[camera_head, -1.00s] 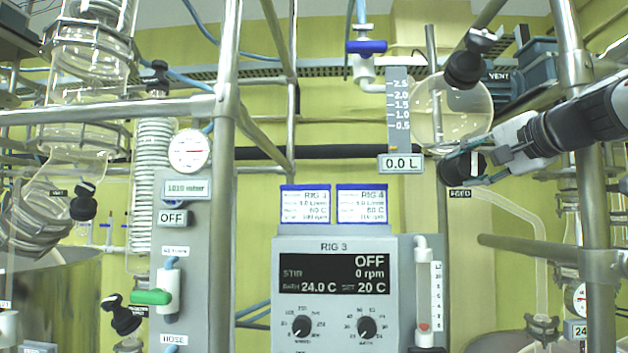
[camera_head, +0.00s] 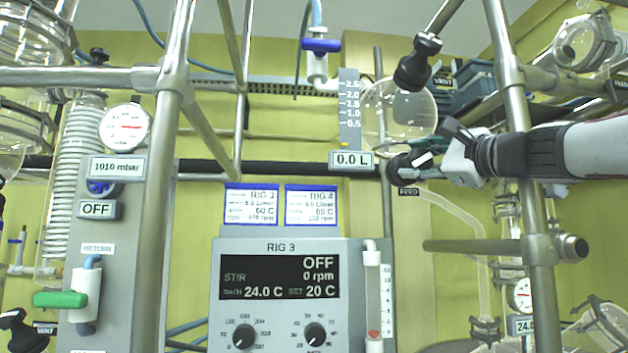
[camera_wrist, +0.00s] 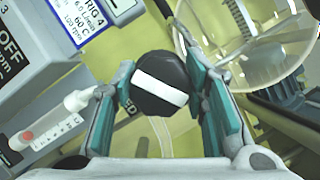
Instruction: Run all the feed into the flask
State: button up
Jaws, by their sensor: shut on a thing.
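The feed valve's black round knob (camera_head: 403,167), with a white bar, sits under the round glass feed bulb (camera_head: 385,118); the FEED label (camera_head: 408,192) is below it. My gripper (camera_head: 437,152) reaches it from the right. In the wrist view the knob (camera_wrist: 160,72) lies between the two teal-padded fingers of my gripper (camera_wrist: 161,84), which are shut on it; the white bar is slightly tilted. The level scale's readout (camera_head: 352,160) shows 0.0 L. A clear tube (camera_head: 462,215) runs down from the valve to glassware (camera_head: 486,327) at the bottom edge, mostly cut off.
The VENT knob (camera_head: 417,62) stands just above the bulb. A steel post (camera_head: 532,220) and crossbar (camera_head: 470,246) stand close under my arm. The RIG 3 control box (camera_head: 290,290) reads OFF, 0 rpm. A blue-handled valve (camera_head: 321,45) is at upper left of the bulb.

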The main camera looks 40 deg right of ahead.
jog(key=m+h+b, duration=0.1)
jog(key=m, duration=0.2)
jog(key=m+h+b, duration=0.1)
jog(key=m, duration=0.2)
jog(key=shift+w+t+h+b, duration=0.1)
jog(key=shift+t+h+b, duration=0.2)
jog(key=shift+h+b, duration=0.1)
jog(key=shift+m, duration=0.5)
jog(key=o, duration=1.2)
jog(key=shift+s+a+f, duration=0.1)
jog(key=shift+s, duration=0.5)
jog(key=v, duration=1.1)
jog(key=shift+w+a+f, duration=0.1)
jog(key=shift+w+f, duration=0.05)
